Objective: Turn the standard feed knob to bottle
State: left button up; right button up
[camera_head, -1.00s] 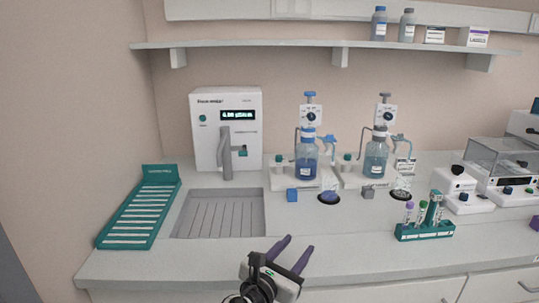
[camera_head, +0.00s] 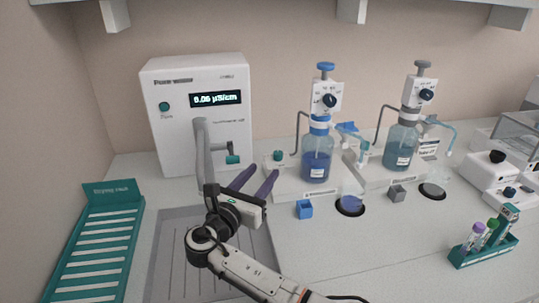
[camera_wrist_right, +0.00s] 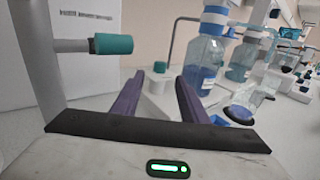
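The first bottle dispenser, a blue-capped bottle (camera_head: 317,165) of blue liquid on a white base, stands right of the white purifier. A small teal knob on a white post (camera_head: 278,157) sits at its base's left end; I take it as the feed knob, but its label is unreadable. The knob also shows in the right wrist view (camera_wrist_right: 159,67), beyond and between the fingertips. My right gripper (camera_head: 266,171) is open and empty, its purple fingers pointing at the knob, seemingly just short of it. A dark selector dial (camera_head: 330,100) is on the dispenser's head. My left gripper is out of view.
The purifier (camera_head: 202,125) has a grey spout with a teal tap (camera_head: 232,159) close left of my fingers. A sink (camera_head: 170,270) lies below. A blue block (camera_head: 305,209) and a flask (camera_head: 351,198) stand right. A second dispenser (camera_head: 402,146) is farther right.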

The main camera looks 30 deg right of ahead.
aim_at(276, 157)
jog(key=x, duration=0.3)
jog(key=b+x, duration=0.1)
jog(key=x, duration=0.3)
jog(key=shift+d+f+b, duration=0.2)
jog(key=shift+b, duration=0.1)
jog(key=shift+w+d+r, duration=0.15)
jog(key=shift+w+d, duration=0.15)
jog(key=shift+d, duration=0.05)
grip_shut()
